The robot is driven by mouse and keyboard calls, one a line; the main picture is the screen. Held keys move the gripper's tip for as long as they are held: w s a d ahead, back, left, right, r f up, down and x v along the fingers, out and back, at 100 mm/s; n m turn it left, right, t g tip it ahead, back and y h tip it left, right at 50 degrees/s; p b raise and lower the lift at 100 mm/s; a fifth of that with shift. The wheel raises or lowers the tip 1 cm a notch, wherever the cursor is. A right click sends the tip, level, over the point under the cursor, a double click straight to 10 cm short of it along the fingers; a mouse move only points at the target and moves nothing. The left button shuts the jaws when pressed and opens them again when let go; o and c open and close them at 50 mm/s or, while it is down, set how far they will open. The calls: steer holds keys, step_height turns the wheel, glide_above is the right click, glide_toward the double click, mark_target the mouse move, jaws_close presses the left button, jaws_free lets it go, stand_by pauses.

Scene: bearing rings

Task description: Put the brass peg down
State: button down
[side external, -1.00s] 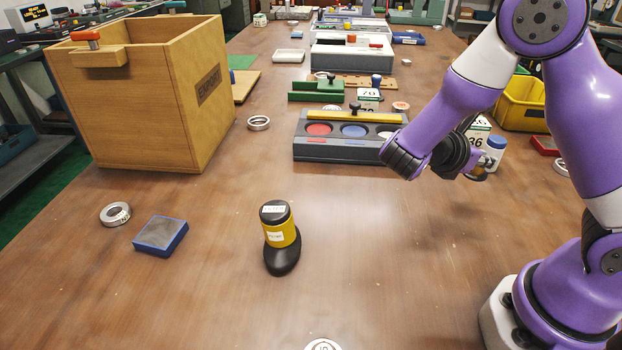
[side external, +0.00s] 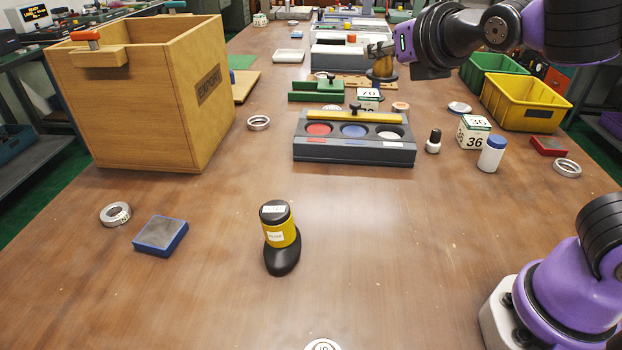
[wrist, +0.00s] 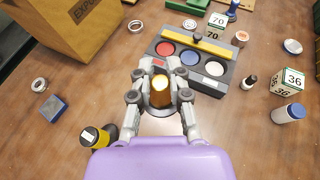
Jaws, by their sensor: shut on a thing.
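The brass peg (side external: 382,70) is in the side view at upper centre right, off the table and close to upright. My gripper (side external: 381,50) is shut on its upper part. In the wrist view the peg (wrist: 160,92) sits between the two fingertips (wrist: 160,80), with its near end toward the camera. Behind it lies the grey tray with red, blue and white round wells (side external: 353,152), which also shows in the wrist view (wrist: 195,84). The peg appears well above the table; its exact height cannot be told.
A black-and-yellow container (side external: 281,236) stands on the near table. A wooden EXPORT box (side external: 140,110) is at left. A numbered cube (side external: 473,132), a white bottle (side external: 491,155) and a small dark-capped bottle (side external: 433,142) stand right of the tray. The front centre right is clear.

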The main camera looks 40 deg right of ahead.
steer(key=shift+a+r, duration=0.1)
steer(key=shift+r, duration=0.1)
steer(key=shift+f, duration=0.4)
steer(key=d+f+m+g+h, duration=0.2)
steer(key=d+f+m+h, duration=0.2)
steer(key=d+f, duration=0.15)
steer(key=m+g+h, duration=0.5)
steer(key=m+g, duration=0.8)
steer(key=g, duration=0.1)
glide_above(462, 206)
step_height(462, 206, down, 11)
steer(key=shift+r, duration=0.1)
step_height(462, 206, down, 10)
steer(key=shift+r, duration=0.2)
steer(key=c, duration=0.8)
jaws_free()
steer(key=shift+c, duration=0.2)
